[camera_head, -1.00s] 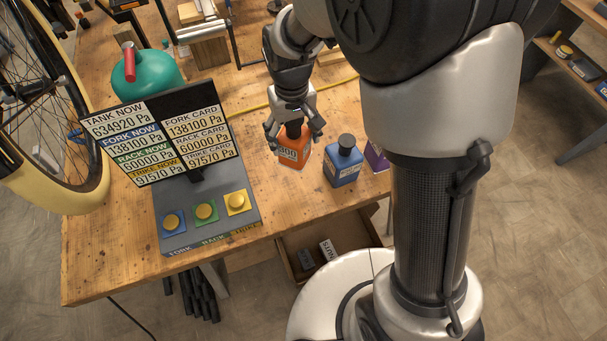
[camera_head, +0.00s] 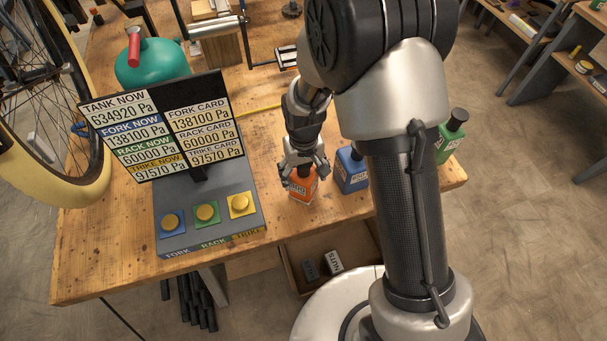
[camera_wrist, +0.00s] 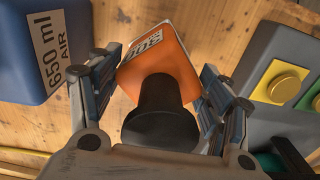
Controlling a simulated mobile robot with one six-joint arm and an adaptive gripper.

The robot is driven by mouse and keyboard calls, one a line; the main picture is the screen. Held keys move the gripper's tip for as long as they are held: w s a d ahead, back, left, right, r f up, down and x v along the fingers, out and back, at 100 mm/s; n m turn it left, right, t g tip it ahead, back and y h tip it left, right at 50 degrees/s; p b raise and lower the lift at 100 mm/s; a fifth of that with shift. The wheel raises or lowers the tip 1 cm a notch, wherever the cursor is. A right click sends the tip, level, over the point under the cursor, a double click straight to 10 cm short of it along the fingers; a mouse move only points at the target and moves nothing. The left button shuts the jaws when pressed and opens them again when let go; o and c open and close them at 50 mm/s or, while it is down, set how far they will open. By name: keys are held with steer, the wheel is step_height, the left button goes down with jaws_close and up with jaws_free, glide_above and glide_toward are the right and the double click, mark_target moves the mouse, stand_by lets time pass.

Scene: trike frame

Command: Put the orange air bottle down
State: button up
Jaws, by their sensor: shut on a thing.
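The orange air bottle (camera_head: 302,188) is at the front part of the workbench, in the head view. My gripper (camera_head: 303,170) is above it with its fingers down around its upper part. In the wrist view the orange bottle (camera_wrist: 165,55) sits between the two fingers (camera_wrist: 160,85), its black cap toward the camera and its label partly seen. The gripper is shut on it. The bottle looks upright and at or very near the bench top; I cannot tell whether its base touches the wood.
A blue bottle (camera_head: 352,172) stands close to the right, marked 650 ml air in the wrist view (camera_wrist: 45,45). The button console (camera_head: 205,205) with its display board (camera_head: 165,125) is to the left. A green bottle (camera_head: 452,138) stands at the bench's right end. An open drawer (camera_head: 340,240) is below.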

steer(key=shift+r, duration=0.1)
steer(key=shift+f, duration=0.25)
steer(key=o, duration=1.7)
steer(key=shift+r, duration=0.1)
